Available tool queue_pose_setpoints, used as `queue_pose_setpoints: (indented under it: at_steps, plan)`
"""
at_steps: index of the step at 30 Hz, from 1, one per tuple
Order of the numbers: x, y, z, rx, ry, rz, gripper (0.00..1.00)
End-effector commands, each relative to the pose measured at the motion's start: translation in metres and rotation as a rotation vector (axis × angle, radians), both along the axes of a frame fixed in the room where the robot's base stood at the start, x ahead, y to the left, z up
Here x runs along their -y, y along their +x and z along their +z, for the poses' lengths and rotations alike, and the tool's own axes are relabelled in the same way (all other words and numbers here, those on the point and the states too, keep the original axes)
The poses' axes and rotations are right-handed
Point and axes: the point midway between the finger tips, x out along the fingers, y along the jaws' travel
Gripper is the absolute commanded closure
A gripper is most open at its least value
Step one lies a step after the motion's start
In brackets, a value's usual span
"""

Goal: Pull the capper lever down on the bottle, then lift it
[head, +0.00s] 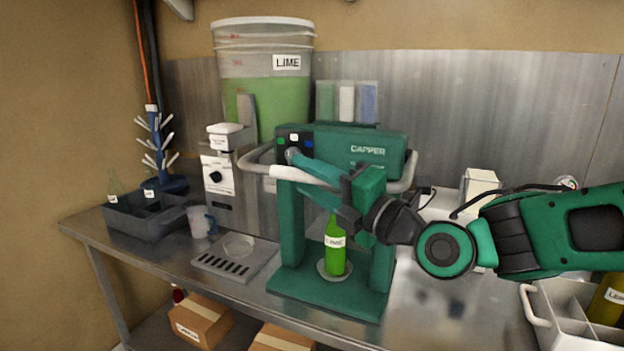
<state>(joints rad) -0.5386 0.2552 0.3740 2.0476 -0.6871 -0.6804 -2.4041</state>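The green capper (365,145) stands on the steel bench with a pale, curved lever handle (262,169) raised across its front. A green bottle (335,256) with a white label stands upright on the round plate at the capper's base, its top hidden behind my gripper. My gripper (297,172) reaches in from the right at the height of the lever handle. Its two teal fingers lie one above the other, in front of the capper and near the handle's front bar. They hide part of the bar, so I cannot tell whether they grip it.
A grey crate with bottles (150,222), a clear jug (199,222) and a drip tray (238,262) are on the left. A LIME bucket (263,75) stands behind. A white divided carrier (560,318) is at the lower right. The bench right of the capper is partly clear.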

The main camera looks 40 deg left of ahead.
Motion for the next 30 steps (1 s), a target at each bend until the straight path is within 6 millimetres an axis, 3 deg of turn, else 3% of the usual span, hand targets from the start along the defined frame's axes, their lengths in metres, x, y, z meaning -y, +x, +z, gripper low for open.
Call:
queue_pose_setpoints:
  at_steps: [16, 21, 30]
  plan:
    - [0.088, -0.011, -0.013, -0.002, -0.003, -0.005, 0.62]
    - [0.1, -0.014, -0.014, -0.001, -0.002, -0.004, 0.62]
    - [0.102, -0.015, -0.014, -0.001, -0.001, -0.002, 0.62]
